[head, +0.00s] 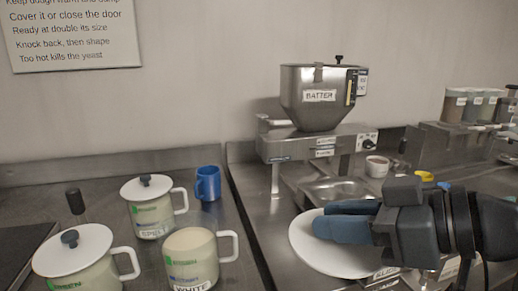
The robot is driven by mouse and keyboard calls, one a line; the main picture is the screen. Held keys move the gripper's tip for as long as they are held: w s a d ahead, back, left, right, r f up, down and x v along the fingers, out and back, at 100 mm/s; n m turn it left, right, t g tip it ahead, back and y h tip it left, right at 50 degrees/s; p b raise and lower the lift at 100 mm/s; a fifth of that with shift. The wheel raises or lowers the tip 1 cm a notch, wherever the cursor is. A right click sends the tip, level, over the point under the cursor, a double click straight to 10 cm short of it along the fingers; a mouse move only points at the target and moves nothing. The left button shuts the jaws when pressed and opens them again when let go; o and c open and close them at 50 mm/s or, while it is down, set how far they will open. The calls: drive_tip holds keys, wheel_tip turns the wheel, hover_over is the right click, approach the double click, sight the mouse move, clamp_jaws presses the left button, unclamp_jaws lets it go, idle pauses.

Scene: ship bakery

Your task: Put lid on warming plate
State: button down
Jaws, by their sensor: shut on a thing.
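A white round lid (310,255) is at my gripper (330,222) in the right half of the head view. My gripper has blue-grey fingers and is shut on the lid; the fingers hide the place of the grip. The lid looks roughly level, over the steel counter in front of the batter machine. A dark flat plate (18,252) at the far left edge may be the warming plate; only its corner shows.
Two beige pots (152,220) (85,272) wear white lids with dark knobs. A pot labelled WHITE (192,268) has no lid. A blue mug (208,184), a black cylinder (75,201) and the batter machine (318,98) stand behind. A steel tray (340,190) lies beyond my gripper.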

drive_tip(key=d+f+m+t+h, duration=0.1)
drive_tip(key=d+f+m+h, duration=0.2)
drive_tip(key=f, duration=1)
drive_tip(key=d+f+m+t+h, duration=0.2)
drive_tip(key=d+f+m+h, duration=0.2)
drive_tip(key=f, duration=1)
drive_tip(key=d+f+m+t+h, duration=0.2)
drive_tip(key=d+f+m+h, duration=0.1)
drive_tip(key=f, duration=1.1)
drive_tip(key=shift+d+f+m+h, duration=0.2)
drive_tip(key=shift+d+m+h, duration=0.15)
drive_tip(key=shift+d, duration=0.25)
